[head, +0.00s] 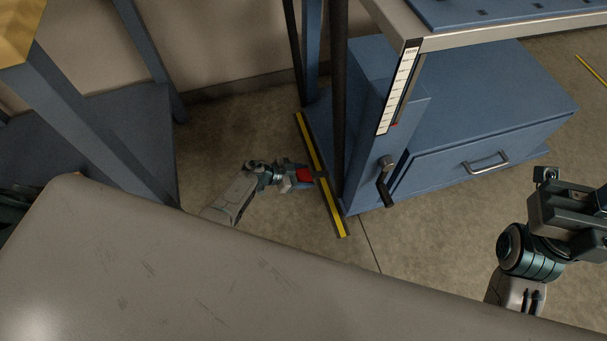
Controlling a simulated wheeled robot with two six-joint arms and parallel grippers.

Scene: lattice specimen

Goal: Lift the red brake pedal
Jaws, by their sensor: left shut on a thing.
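The red brake pedal (304,175) is small and sits low beside the foot of the blue workbench, at the yellow-and-black strip. My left gripper (296,177) reaches down near the floor and is shut on the pedal. The gripper's fingers and the pedal overlap, so the pedal's far end and its joint to the bench are hard to make out. My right gripper (567,215) is at the right edge, well away from the pedal. Its fingertips are not clear, and I cannot tell if it is open.
The blue workbench (500,110) has a drawer with a handle (486,163), a crank (386,182) and a scale (399,90). A yellow-black strip (320,172) runs along its foot. A grey surface (150,270) fills the lower left. A blue frame (110,130) stands at the left. Floor between is clear.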

